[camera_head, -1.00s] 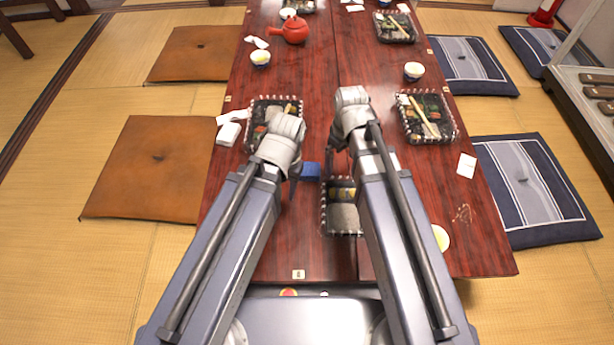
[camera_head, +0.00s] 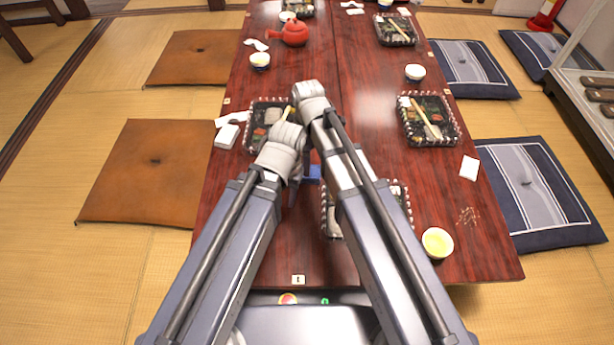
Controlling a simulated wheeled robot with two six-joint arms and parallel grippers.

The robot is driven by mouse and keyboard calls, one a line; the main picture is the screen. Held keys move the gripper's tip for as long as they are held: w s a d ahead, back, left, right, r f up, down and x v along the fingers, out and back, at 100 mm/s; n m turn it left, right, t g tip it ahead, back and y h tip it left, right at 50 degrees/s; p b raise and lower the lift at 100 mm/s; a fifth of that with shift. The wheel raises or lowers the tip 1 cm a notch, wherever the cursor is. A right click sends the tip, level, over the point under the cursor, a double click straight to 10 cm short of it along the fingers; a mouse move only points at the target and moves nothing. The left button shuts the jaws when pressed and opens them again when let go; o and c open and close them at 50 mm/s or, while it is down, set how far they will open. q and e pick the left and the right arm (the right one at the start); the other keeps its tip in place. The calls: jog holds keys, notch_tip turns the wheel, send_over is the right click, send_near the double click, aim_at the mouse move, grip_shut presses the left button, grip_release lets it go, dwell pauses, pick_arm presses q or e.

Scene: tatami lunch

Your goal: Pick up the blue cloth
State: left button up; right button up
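The blue cloth (camera_head: 314,172) lies on the dark red table, mostly hidden, with a small blue patch showing between my two arms. My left gripper (camera_head: 293,192) points down at the table just left of the blue patch. Its fingers are mostly hidden behind my own wrist, so its opening does not show. My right arm's wrist is above and just beyond the cloth. My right gripper is hidden by the arms, apart from perhaps a dark sliver near the cloth. Whether either gripper touches the cloth cannot be told.
A bento tray (camera_head: 330,222) sits under my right arm, a second (camera_head: 252,137) behind my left wrist and a third (camera_head: 447,136) at right. A bowl (camera_head: 437,242) stands near the right front edge. A red teapot (camera_head: 294,32) is farther back. The front left table is clear.

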aim_at(283, 214)
pick_arm(q)
jog(key=shift+f+b, duration=2.6)
jog(key=shift+f, duration=0.3)
pick_arm(e)
jog(key=shift+s+a+f, duration=0.1)
jog(key=shift+s+f, duration=0.05)
jog(key=shift+f, duration=1.3)
jog(key=shift+s+f, duration=0.1)
jog(key=shift+f, duration=1.3)
pick_arm(q)
jog(key=shift+r, duration=0.15)
pick_arm(e)
jog(key=shift+r, duration=0.1)
jog(key=c, duration=1.3)
jog(key=shift+r, duration=0.1)
pick_arm(q)
notch_tip(283, 214, up, 10)
jog(key=p, duration=1)
pick_arm(e)
notch_tip(283, 214, up, 10)
jog(key=shift+f, duration=0.1)
